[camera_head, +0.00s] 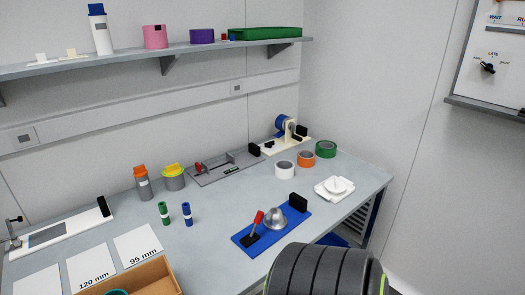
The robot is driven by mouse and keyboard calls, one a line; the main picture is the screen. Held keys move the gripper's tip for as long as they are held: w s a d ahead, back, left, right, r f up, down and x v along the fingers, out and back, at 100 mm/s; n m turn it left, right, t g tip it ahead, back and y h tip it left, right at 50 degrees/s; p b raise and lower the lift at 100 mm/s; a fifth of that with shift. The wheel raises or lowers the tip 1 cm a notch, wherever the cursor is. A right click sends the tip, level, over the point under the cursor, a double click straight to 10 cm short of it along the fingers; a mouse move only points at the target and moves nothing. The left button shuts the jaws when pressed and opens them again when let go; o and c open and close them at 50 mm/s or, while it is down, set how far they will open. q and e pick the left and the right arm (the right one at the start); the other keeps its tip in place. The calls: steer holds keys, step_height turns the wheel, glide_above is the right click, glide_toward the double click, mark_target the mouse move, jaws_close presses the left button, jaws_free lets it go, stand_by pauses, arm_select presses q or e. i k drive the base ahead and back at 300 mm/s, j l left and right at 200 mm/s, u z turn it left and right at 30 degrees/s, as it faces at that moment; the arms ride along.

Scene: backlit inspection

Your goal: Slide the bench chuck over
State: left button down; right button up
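The likeliest bench chuck is a blue base plate (244,238) on the right front part of the workbench. It carries a silver dome (274,218), a red-handled lever (257,222) and a black block (298,202). I cannot be sure this is the chuck, as other fixtures stand on the bench. The plate lies flat, and nothing is touching it that I can see. Neither of my grippers is in view.
A grey fixture (225,166), a cream fixture with a blue wheel (282,127) and a white-based fixture (60,233) line the back. Tape rolls (306,159), a white dish (335,188) and green and blue cylinders stand nearby. A cardboard box (150,278) is front left.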

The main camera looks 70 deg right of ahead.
mark_target(279, 221)
steer(key=z, duration=2.3)
steer(key=i+l+u, duration=0.1)
steer(key=u, duration=0.3)
steer(key=l+u, duration=0.25)
steer(key=u, duration=0.15)
steer(key=l+u, duration=0.25)
steer(key=u, duration=0.15)
steer(key=l+u, duration=0.2)
steer(key=u, duration=0.2)
steer(key=l+u, duration=0.25)
steer(key=u, duration=0.15)
